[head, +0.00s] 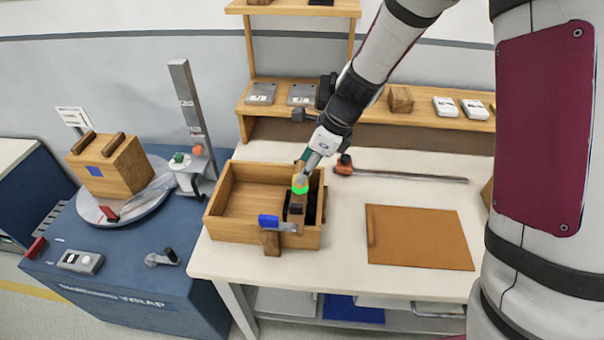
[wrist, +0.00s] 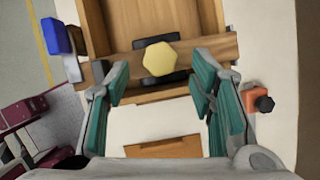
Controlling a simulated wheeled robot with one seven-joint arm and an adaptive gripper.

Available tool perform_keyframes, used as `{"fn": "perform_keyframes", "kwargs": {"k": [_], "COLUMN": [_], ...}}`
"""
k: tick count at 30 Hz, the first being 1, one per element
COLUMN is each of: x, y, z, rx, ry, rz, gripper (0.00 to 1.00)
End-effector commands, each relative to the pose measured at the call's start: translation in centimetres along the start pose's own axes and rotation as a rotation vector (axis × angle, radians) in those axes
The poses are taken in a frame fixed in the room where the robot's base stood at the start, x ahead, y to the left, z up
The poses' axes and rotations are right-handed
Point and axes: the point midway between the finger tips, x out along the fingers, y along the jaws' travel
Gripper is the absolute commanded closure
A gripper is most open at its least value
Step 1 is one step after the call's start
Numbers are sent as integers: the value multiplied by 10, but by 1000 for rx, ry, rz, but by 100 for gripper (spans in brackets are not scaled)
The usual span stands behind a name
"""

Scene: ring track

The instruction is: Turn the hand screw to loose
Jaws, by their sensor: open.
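A pale yellow, many-sided knob (wrist: 161,59), which looks like the hand screw, sits on a wooden bar (wrist: 205,45) in the wrist view. The bar lies across an open wooden box (wrist: 92,20), whose near wall also shows in the head view (head: 230,229). My gripper (wrist: 160,72) is open, its teal fingers spread to either side just short of the knob. In the head view my gripper (head: 303,174) points down over the box's right part, with a bright green spot (head: 300,185) at its tip. I cannot tell whether the fingers touch the knob.
An orange-headed bar clamp (head: 400,175) lies behind and right of the box. A brown board (head: 420,237) lies on the white table (head: 345,260). A shelf (head: 375,113) runs behind; a wrapping machine (head: 115,260) stands left.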

Motion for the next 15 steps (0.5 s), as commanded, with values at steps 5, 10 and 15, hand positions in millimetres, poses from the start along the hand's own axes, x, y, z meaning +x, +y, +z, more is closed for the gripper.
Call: {"fn": "perform_keyframes", "kwargs": {"k": [5,10,15], "x": [26,36,38], "y": [0,0,0], "z": [-1,0,0], "rx": [1,1,0], "ry": [1,0,0], "rz": [1,0,-1], "gripper": [50,50,50]}}
